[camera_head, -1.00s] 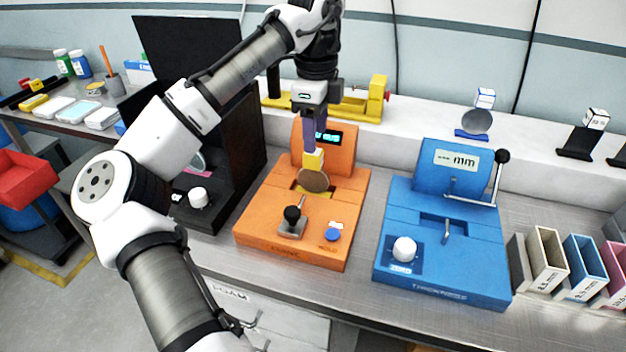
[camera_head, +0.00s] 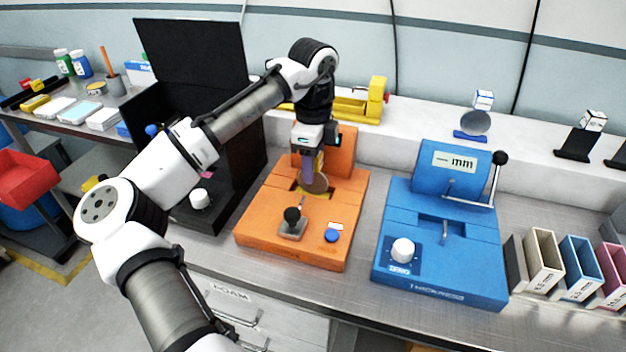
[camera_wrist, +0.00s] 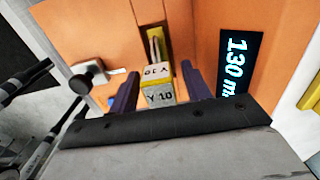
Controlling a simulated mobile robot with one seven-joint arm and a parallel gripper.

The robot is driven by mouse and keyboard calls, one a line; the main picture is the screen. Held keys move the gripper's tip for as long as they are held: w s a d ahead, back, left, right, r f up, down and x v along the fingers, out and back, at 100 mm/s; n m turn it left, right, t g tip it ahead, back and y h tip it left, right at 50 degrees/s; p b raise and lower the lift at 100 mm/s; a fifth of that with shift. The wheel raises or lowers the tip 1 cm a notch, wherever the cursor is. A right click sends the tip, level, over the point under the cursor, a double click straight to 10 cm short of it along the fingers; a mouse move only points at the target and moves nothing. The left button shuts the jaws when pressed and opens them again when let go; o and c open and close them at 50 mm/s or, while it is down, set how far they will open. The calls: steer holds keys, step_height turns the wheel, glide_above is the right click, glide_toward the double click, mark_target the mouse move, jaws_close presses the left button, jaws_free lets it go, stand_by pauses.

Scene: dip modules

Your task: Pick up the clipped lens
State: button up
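The clipped lens is a round brown-grey disc (camera_head: 315,184) standing in the slot of the orange gauge (camera_head: 265,225). Its yellow clip, topped by a small marked cube (camera_wrist: 160,96), shows in the wrist view; in the head view my gripper mostly hides the clip. My gripper (camera_head: 310,172) points down over the clip. In the wrist view its purple fingers (camera_wrist: 160,88) stand on either side of the cube, with a visible gap on each side. The gripper is open. The lens disc is hidden in the wrist view.
A black lever knob (camera_head: 292,214) and blue button (camera_head: 331,236) are at the gauge's front. Its display (camera_wrist: 236,65) is beside my gripper. A blue thickness gauge (camera_head: 445,270) stands right, a black device (camera_head: 199,35) left. Another lens (camera_head: 475,123) stands on the back ledge.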

jaws_close()
